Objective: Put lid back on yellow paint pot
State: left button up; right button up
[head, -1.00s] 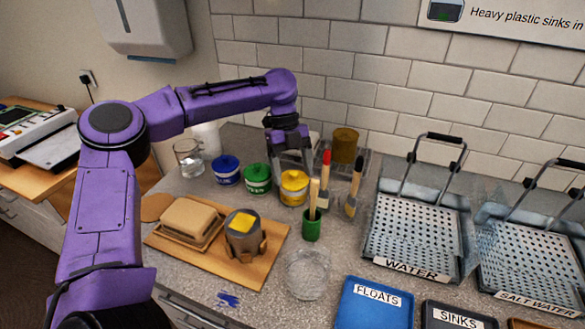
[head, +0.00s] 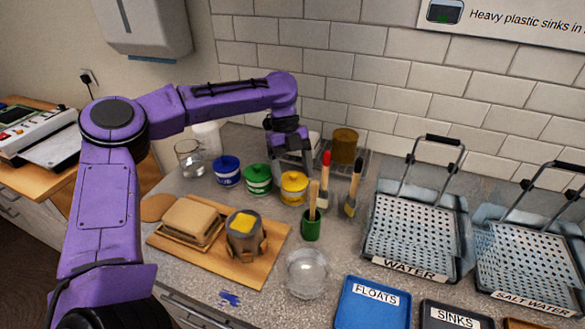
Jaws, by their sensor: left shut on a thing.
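The yellow paint pot (head: 294,194) stands on the counter, right of the green pot. My left gripper (head: 296,170) is directly above the pot, with its fingers pointing down at the pot's top. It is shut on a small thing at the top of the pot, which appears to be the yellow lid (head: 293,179). The lid looks level and at the pot's mouth. The fingers partly hide it, and I cannot tell whether it is fully seated. My right gripper is not in view.
An ochre container (head: 344,146) is behind. A glass bowl (head: 307,272) and wooden board (head: 265,262) are in front.

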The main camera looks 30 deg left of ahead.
pick_arm(q)
jog(key=shift+p, duration=0.35)
dwell(0.5)
dwell(0.3)
jog(key=o, duration=1)
jog(key=shift+c, duration=0.2)
notch_tip(320, 180, up, 7)
jog(key=p, duration=0.8)
grip_shut()
jog(key=shift+f, duration=0.2)
dwell(0.8)
